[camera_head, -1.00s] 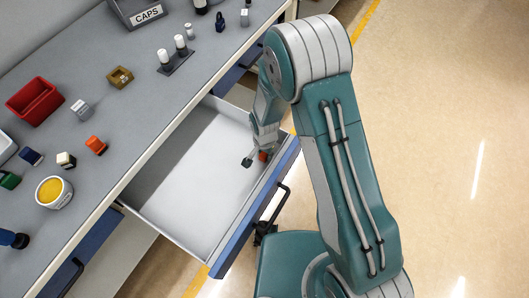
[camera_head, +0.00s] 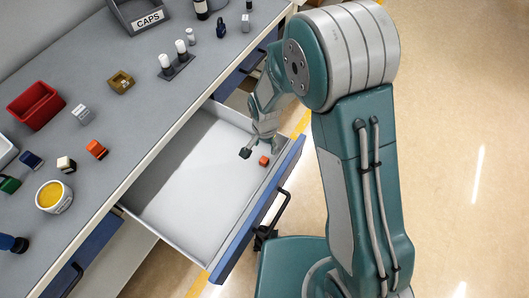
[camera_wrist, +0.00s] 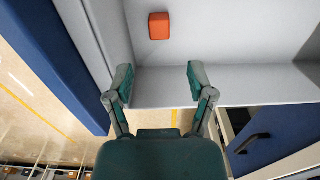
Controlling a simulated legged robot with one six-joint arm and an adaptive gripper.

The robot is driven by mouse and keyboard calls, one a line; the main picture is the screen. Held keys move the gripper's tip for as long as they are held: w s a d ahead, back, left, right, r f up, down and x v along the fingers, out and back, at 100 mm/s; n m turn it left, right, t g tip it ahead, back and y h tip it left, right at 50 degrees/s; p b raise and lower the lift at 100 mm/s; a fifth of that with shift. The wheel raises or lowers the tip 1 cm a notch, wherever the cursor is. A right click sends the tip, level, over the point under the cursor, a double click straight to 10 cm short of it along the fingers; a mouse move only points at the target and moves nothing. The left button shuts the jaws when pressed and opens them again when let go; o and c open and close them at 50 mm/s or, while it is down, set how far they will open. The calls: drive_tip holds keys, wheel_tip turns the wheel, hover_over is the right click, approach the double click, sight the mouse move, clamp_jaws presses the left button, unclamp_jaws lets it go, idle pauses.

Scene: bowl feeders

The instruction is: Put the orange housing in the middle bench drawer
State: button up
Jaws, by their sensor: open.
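An orange block-shaped housing (camera_head: 264,160) lies inside the open bench drawer (camera_head: 180,190), near its front right corner. It also shows in the wrist view (camera_wrist: 159,26), resting on the pale drawer floor, clear of the fingers. My gripper (camera_wrist: 159,84) is open and empty, its two fingers spread apart. In the head view my gripper (camera_head: 258,150) is at the drawer's right end, just beside the housing. A second orange block (camera_head: 97,149) with a grey end stands on the bench top.
The rest of the drawer floor is empty. The drawer's blue front and black handle (camera_head: 273,212) stick out into the aisle. On the bench are a red bin (camera_head: 35,106), a yellow-topped tub (camera_head: 54,197), a CAPS bin (camera_head: 143,14) and several small parts.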

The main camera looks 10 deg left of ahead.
drive_tip(key=shift+r, duration=1.8)
drive_tip(key=s+d+r+n+t, duration=0.1)
drive_tip(key=d+r, duration=0.5)
drive_tip(key=r, duration=0.3)
drive_tip(key=s+d+r+n+t, duration=0.1)
drive_tip(key=d+r, duration=0.5)
drive_tip(key=r, duration=0.3)
drive_tip(key=s+d+r+n+t, duration=0.2)
drive_tip(key=s+d+r+t, duration=0.1)
drive_tip(key=s+d+r, duration=0.6)
drive_tip(key=s+d, duration=0.1)
drive_tip(key=s, duration=0.2)
drive_tip(key=shift+s+r+n+t, duration=0.3)
drive_tip(key=shift+r, duration=0.1)
